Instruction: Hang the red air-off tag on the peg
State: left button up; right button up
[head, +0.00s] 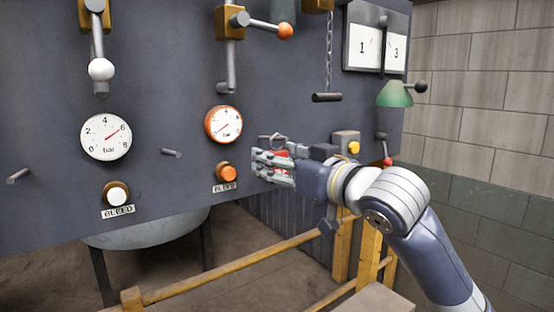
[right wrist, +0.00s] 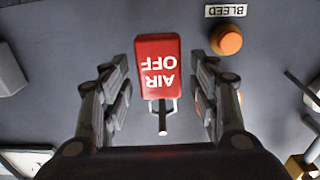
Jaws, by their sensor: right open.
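The red AIR OFF tag (right wrist: 157,65) shows upside down in the right wrist view, between the spread fingers of my right gripper (right wrist: 163,98). Its wire loop (right wrist: 176,106) appears to be around a short grey peg (right wrist: 162,124) that sticks out toward the camera. Clear gaps show on both sides of the tag, and neither finger touches it there. In the head view my right gripper (head: 262,166) is at the panel, right of the orange button, and mostly hides the tag (head: 281,154). Another bare grey peg (head: 171,152) is left of it. My left gripper is out of view.
The dark panel (head: 60,90) carries a white gauge (head: 106,137), a red-rimmed gauge (head: 223,124), an orange button (head: 226,173) and valve levers. A box with a yellow button (head: 352,147) is close to my right wrist. A yellow wooden rail (head: 230,267) runs below.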

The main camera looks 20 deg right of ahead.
jog(key=v, duration=1.1)
notch_tip(320, 180, down, 30)
jog(key=m+g+h, duration=0.1)
jog(key=g+h, duration=0.2)
jog(key=g, duration=0.2)
jog(key=s+f+m+g+h, duration=0.1)
jog(key=s+f+g+h, duration=0.2)
jog(key=s+f+g, duration=1.4)
jog(key=s+f+t+b, duration=0.4)
jog(key=f, duration=1.6)
jog(key=s+f+t+b, duration=0.3)
jog(key=f, duration=1.7)
jog(key=s+d+f+b, duration=0.1)
jog(key=s+f+b, duration=0.2)
jog(key=s+f, duration=0.6)
jog(key=s+d+f+g+b, duration=0.1)
jog(key=s+f+b, duration=0.3)
jog(key=f, duration=1.2)
jog(key=s+d, duration=0.1)
jog(key=s, duration=0.3)
jog(key=shift+s, duration=0.4)
jog(key=shift+f, duration=0.1)
